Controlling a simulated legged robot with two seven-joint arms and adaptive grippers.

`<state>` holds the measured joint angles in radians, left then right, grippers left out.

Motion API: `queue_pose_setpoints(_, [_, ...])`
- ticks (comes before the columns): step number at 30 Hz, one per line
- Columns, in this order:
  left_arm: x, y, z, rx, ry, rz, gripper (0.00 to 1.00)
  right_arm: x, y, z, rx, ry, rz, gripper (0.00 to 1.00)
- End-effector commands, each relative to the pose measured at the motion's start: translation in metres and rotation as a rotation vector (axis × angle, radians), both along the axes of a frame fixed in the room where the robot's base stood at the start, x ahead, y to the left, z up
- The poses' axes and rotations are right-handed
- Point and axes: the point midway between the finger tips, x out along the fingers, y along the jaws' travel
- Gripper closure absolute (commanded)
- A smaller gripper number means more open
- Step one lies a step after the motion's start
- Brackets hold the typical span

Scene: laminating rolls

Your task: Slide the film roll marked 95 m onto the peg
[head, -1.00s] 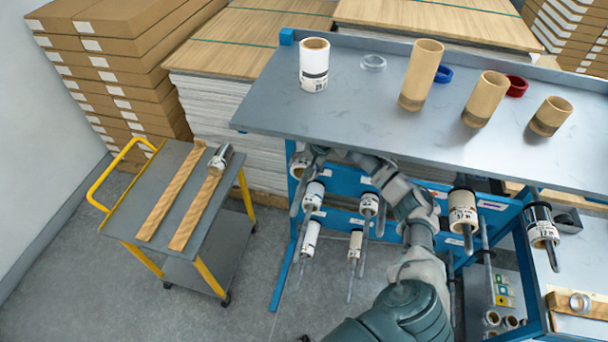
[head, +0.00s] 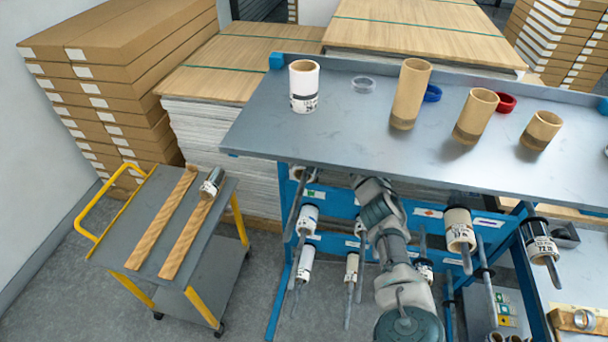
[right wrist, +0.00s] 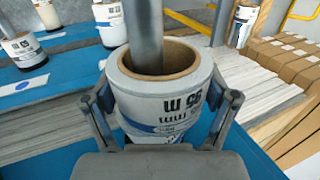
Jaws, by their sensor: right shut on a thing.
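In the right wrist view, my right gripper (right wrist: 168,106) is shut on the film roll marked 95 m (right wrist: 160,92), with one finger on each side. The roll is white with a blue band and a brown cardboard core, and its print appears upside down. A grey peg (right wrist: 146,28) runs into the core opening, so the roll is around it; the peg's lower part is hidden inside. In the head view, my right arm reaches to the rack under the tabletop edge, and the fingers and held roll are not clearly seen. My left gripper is out of view.
A grey tabletop (head: 350,135) overhangs the blue rack (head: 330,240). A white roll (head: 304,90) and brown cores (head: 410,92) stand on it. Neighbouring rack pegs carry other rolls (head: 459,228). A yellow-handled cart (head: 150,235) stands left, beside stacked sheets and boxes.

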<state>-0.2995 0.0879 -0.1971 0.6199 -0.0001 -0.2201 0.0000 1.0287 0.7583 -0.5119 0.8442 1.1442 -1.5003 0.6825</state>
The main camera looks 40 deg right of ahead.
Motion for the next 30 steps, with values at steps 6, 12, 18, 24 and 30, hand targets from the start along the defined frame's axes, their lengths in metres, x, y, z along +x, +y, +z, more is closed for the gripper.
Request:
queue_pose_setpoints(6, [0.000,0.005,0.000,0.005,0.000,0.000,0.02,0.000,-0.007,-0.001,0.005,-0.001,-0.003,0.55])
queue_pose_setpoints(12, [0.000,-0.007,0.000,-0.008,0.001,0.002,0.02,0.000,-0.005,-0.001,0.004,-0.001,-0.003,0.55])
queue_pose_setpoints(18, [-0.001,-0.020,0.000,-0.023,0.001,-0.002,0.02,0.001,0.000,0.001,-0.002,0.000,-0.002,0.00])
queue_pose_setpoints(24, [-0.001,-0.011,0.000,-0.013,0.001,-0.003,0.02,0.001,0.002,0.001,-0.002,0.001,-0.002,0.00])
queue_pose_setpoints(30, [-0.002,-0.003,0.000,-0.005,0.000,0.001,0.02,-0.002,-0.005,0.008,0.002,-0.001,-0.002,0.00])
